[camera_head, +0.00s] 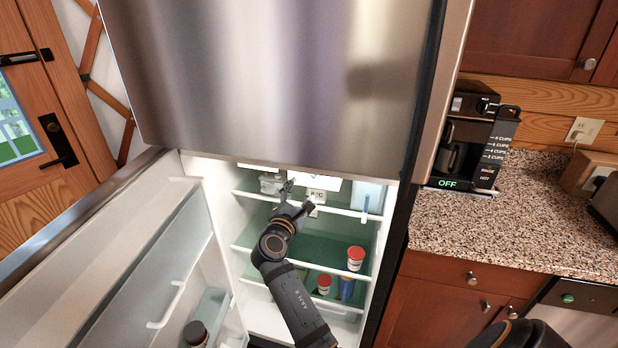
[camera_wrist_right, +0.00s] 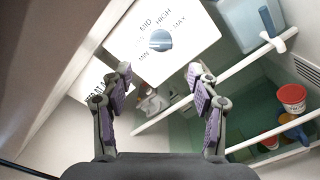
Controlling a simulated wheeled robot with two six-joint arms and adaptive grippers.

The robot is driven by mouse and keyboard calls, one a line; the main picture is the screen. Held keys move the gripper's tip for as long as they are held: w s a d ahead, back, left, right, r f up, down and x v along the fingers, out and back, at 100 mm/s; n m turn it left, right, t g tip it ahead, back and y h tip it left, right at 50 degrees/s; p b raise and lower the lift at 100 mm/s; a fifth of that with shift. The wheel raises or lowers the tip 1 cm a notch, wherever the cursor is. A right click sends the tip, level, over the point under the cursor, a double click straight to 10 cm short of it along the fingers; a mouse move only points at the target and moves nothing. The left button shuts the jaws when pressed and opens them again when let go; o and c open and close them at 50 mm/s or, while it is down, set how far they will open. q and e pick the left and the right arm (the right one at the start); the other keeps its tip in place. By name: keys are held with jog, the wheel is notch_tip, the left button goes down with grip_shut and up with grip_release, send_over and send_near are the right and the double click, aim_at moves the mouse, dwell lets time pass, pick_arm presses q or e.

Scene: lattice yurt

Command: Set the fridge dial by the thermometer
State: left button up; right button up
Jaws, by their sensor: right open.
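The fridge dial (camera_wrist_right: 160,40) is a blue-grey round knob on a white panel marked MIN, MID, HIGH and MAX; I cannot tell its exact setting. The thermometer (camera_head: 317,195) is a small white display inside the fridge near the top, and seems to read 8°C. In the right wrist view a white lettered card beside the left finger is partly hidden. My right gripper (camera_head: 298,194) reaches into the upper fridge; in the wrist view its open fingers (camera_wrist_right: 160,82) are empty, with the dial beyond and between them, apart from it. My left gripper is not in view.
The fridge door (camera_head: 120,240) stands open at the left. Green shelves (camera_head: 310,247) hold red-lidded tubs (camera_head: 355,258) and a blue container. A clear jug (camera_head: 367,196) stands at the upper right. The freezer door (camera_head: 270,80) is shut above. A coffee maker (camera_head: 460,140) stands on the counter.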

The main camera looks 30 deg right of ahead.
jog(key=b+x, duration=0.2)
jog(key=x, duration=0.7)
jog(key=shift+w+d, duration=0.15)
jog(key=shift+c, duration=0.3)
